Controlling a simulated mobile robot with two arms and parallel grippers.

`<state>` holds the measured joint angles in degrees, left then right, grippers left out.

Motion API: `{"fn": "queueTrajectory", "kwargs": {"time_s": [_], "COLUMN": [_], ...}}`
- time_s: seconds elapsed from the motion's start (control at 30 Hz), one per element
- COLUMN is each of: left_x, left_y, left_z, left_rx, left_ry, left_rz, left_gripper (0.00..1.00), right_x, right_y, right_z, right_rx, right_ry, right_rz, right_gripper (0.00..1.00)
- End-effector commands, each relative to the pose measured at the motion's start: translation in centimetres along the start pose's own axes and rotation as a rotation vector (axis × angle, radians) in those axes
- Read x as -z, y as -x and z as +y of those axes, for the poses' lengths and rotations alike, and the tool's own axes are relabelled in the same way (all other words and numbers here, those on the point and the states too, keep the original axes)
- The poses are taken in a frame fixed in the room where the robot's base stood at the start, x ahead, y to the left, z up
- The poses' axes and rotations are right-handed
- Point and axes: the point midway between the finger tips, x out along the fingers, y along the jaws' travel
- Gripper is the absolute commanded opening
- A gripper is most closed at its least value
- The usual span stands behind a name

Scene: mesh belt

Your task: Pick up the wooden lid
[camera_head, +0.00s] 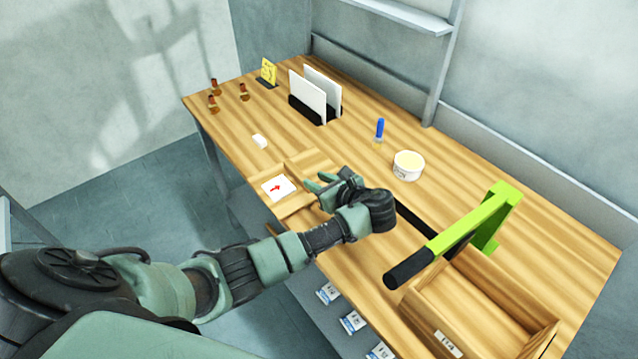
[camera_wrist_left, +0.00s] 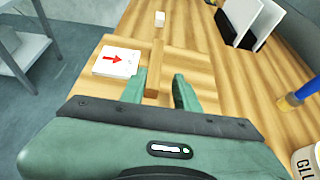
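The wooden lid (camera_head: 312,161) looks like a flat panel at the near left edge of the workbench, its wood close in colour to the bench top. In the left wrist view a raised wooden bar (camera_wrist_left: 156,66) runs along it. A white card with a red arrow (camera_head: 278,188) lies beside the bar. My left gripper (camera_head: 320,184) is over the lid, partly hiding it. Its two fingers (camera_wrist_left: 160,92) are apart, with the near end of the bar between them in the picture. Contact cannot be made out. My right gripper is not in view.
A white tub (camera_head: 408,167), a blue-handled brush (camera_head: 379,131) and a rack with white panels (camera_head: 312,96) stand behind. A small white block (camera_head: 260,141) lies to the left. A green lever with a black grip (camera_head: 450,240) and a wooden box (camera_head: 490,300) are at the right.

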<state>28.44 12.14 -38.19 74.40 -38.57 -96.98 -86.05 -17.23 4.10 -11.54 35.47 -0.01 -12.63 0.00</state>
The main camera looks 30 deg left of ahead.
Motion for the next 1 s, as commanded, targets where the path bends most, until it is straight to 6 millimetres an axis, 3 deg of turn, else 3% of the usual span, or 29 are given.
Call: {"fn": "queueTrajectory", "kwargs": {"time_s": [0.27,0.53,0.7,1.0], "left_x": [-0.4,-0.7,-0.6,-0.5], "left_y": [-1.9,-5.1,-7.3,-8.0], "left_z": [0.7,0.7,0.7,0.7], "left_rx": [-0.010,-0.011,-0.010,-0.007], "left_ry": [-0.033,-0.032,-0.031,-0.029], "left_rz": [-0.052,-0.051,-0.049,-0.048], "left_gripper": [0.31,0.31,0.31,0.31], "right_x": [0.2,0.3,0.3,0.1], "right_y": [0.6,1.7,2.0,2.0], "right_z": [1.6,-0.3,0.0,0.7], "right_rx": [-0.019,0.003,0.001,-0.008], "right_ry": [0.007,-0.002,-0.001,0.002], "right_rz": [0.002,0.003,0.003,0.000], "right_gripper": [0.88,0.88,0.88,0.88]}}
